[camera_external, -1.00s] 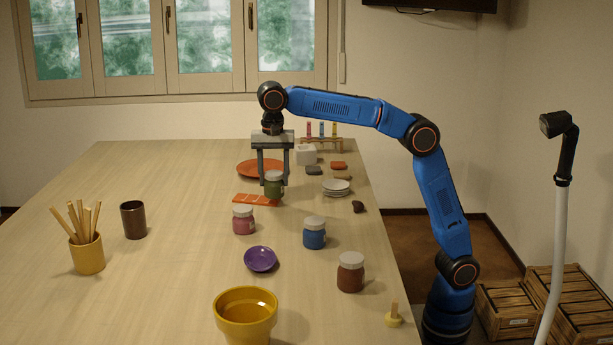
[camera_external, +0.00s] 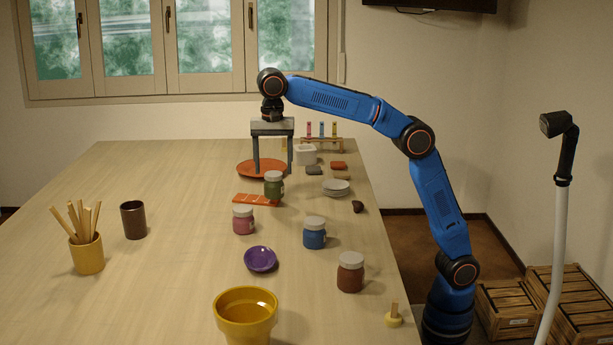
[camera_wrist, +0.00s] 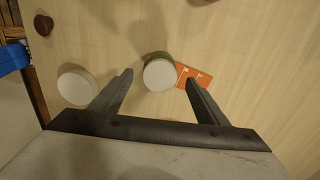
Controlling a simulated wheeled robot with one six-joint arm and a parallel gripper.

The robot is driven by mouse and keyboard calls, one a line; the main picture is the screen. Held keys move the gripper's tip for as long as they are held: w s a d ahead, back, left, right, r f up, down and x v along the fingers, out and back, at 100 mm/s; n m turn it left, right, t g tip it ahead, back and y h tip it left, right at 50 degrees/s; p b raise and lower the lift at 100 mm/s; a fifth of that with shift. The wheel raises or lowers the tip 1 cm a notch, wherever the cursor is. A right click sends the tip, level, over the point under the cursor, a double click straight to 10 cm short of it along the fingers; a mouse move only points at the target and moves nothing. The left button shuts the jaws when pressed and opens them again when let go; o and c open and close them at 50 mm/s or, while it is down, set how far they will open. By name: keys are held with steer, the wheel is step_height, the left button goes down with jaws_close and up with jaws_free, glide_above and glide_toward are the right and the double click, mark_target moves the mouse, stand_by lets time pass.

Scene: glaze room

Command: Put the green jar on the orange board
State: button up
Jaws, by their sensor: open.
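The green jar (camera_external: 273,188) is upright with a pale lid and shows from above in the wrist view (camera_wrist: 158,75). It stands at the right end of a flat orange board (camera_external: 250,199) with small white marks, partly visible beside the jar in the wrist view (camera_wrist: 200,76). The jar overlaps that end and hides it, so I cannot tell how much of its base rests on the board. My gripper (camera_external: 272,171) is open and empty, raised above the jar. In the wrist view its fingers (camera_wrist: 160,78) are spread to either side of the lid.
A round orange plate (camera_external: 245,171) lies behind. A pink jar (camera_external: 243,222), a blue jar (camera_external: 314,236) and a brown jar (camera_external: 350,274) stand nearer the camera. White dishes (camera_external: 337,187) lie to the right. The table's left middle is largely clear.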

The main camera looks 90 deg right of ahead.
steer(key=shift+r, duration=1.8)
